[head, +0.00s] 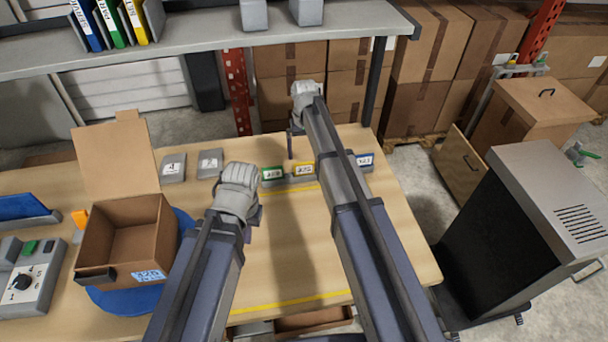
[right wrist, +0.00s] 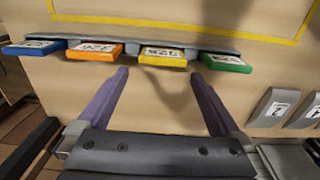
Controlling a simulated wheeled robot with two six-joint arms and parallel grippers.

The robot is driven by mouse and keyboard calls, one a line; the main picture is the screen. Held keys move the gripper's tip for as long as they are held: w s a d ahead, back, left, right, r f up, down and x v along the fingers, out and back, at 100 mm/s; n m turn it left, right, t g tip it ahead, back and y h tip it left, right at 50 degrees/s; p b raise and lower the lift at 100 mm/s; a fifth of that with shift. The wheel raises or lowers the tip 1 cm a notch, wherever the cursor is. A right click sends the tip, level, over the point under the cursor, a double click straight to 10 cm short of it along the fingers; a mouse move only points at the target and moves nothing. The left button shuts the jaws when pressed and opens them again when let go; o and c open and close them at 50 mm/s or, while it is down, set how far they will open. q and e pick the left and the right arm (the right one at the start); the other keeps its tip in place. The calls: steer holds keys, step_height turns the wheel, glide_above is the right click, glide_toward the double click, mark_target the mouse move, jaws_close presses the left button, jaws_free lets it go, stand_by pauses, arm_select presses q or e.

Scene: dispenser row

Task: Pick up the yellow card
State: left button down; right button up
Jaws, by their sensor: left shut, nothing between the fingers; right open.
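The yellow card (head: 303,169) sticks out of a low grey dispenser row on the table, between the green card (head: 271,174) and the orange card (right wrist: 95,51). My right gripper (head: 291,146) is over the back part of the table, behind the row. In the right wrist view its two purple fingers (right wrist: 160,75) are spread and empty, and the yellow card (right wrist: 163,56) lies just beyond and between their tips. My left gripper (head: 254,214) is shut and empty, left of and nearer than the row. The orange card is hidden by my right arm in the head view.
The blue card (head: 365,160) is at the row's right end. Two grey labelled blocks (head: 190,165) stand left of it. An open cardboard box (head: 140,225) sits on a blue disc at left. A shelf (head: 200,52) hangs beyond the table. The table's front middle is clear.

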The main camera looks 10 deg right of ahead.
mark_target(304, 163)
arm_select(q)
steer(key=shift+f+b, duration=2.6)
steer(key=shift+f, duration=0.3)
arm_select(e)
steer(key=shift+s+a+f, duration=0.1)
steer(key=shift+s+f, duration=0.1)
steer(key=shift+f, duration=1.25)
steer(key=shift+s+a+f, duration=0.1)
steer(key=shift+s+f, duration=0.1)
steer(key=shift+f, duration=1.2)
arm_select(q)
steer(key=shift+r, duration=0.1)
arm_select(e)
steer(key=shift+r, duration=0.1)
steer(key=c, duration=1.1)
